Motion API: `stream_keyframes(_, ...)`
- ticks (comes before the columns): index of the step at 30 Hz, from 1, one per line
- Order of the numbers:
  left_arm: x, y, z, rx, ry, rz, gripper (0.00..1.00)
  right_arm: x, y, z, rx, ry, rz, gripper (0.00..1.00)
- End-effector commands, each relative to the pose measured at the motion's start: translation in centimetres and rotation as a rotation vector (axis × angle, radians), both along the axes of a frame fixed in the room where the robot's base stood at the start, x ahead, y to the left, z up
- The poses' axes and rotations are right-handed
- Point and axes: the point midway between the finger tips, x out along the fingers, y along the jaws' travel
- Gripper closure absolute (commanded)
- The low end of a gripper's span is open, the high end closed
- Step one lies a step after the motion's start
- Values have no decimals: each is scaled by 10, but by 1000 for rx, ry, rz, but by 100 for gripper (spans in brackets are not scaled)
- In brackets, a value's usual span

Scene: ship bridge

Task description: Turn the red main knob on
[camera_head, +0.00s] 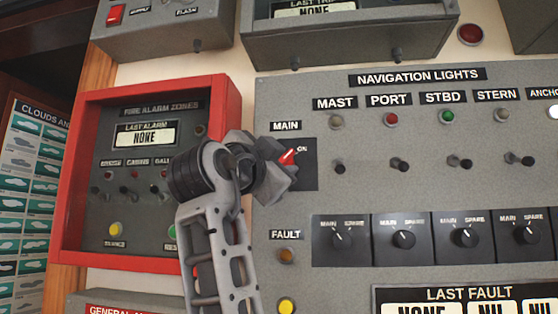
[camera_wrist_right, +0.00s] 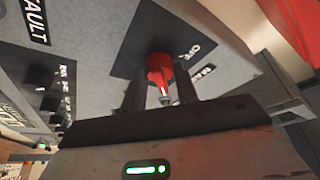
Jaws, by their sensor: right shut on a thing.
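The red main knob (camera_head: 288,157) sits on a dark square plate (camera_head: 307,180) under the MAIN label on the navigation lights panel. In the head view my right gripper (camera_head: 284,165) covers most of the knob, and the word ON shows just right of it. In the right wrist view the red knob (camera_wrist_right: 160,75) stands between the two dark fingers of my right gripper (camera_wrist_right: 161,92), which is shut on it. The word OFF shows on the plate beside the knob in that view. My left gripper is not in view.
The grey navigation lights panel (camera_head: 420,190) carries several small switches, lamps and black spare knobs right of my gripper. A red-framed fire alarm box (camera_head: 75,170) stands out at left, close to my arm. Another grey box (camera_head: 350,32) is above.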

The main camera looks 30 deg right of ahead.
Motion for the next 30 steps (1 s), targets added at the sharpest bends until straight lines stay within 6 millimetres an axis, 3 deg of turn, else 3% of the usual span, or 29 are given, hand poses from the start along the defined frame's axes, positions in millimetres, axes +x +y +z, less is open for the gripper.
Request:
stream_keyframes(10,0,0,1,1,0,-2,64,-1,0,1,3,-4,0,93)
stream_keyframes(11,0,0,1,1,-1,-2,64,-1,0,1,3,-4,0,68)
stream_keyframes(13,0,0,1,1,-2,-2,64,-1,0,1,3,-4,0,49)
stream_keyframes(23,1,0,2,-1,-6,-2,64,-1,2,-1,2,-2,1,49)
stream_keyframes(30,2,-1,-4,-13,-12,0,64,-21,30,-12,2,-4,5,49)
